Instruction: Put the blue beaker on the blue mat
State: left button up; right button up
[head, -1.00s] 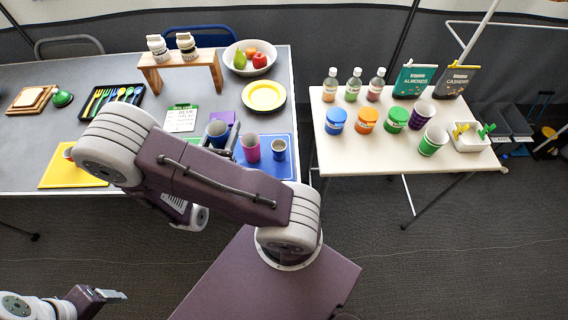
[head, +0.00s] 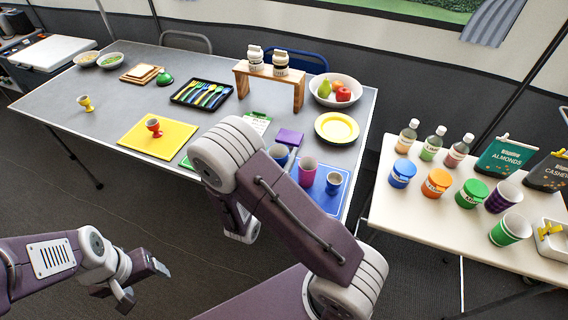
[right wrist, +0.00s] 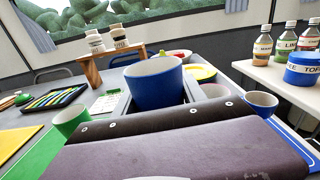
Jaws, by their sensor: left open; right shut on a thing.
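The blue beaker (head: 280,154) is in my right gripper (right wrist: 156,98); in the right wrist view the beaker (right wrist: 154,84) stands roughly upright between the fingers. The head view shows it beside a magenta cup (head: 307,172), with the gripper mostly hidden by my arm. I cannot tell whether the beaker touches the table. My left gripper (head: 143,284) is open and empty, in front of the table.
A purple block-like item (head: 289,137) and a yellow plate (head: 337,128) are behind the mat. A wooden stand (head: 268,85) is further back. A green cup (right wrist: 71,121) is left of the beaker. A yellow mat (head: 157,140) lies to the left. A cream table (head: 400,222) stands to the right.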

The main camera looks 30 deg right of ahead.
jog(key=w+d+f, duration=0.1)
jog(key=w, duration=0.1)
jog(key=w+d+f, duration=0.1)
jog(key=w+f, duration=0.1)
jog(key=shift+d+b, duration=0.3)
jog(key=shift+d, duration=0.1)
jog(key=shift+f+b, duration=0.6)
jog(key=shift+f, duration=1.3)
jog(key=shift+s, duration=0.1)
jog(key=shift+f, duration=0.1)
jog(key=o, duration=1.3)
jog(key=shift+f, duration=0.1)
jog(key=shift+o, duration=0.2)
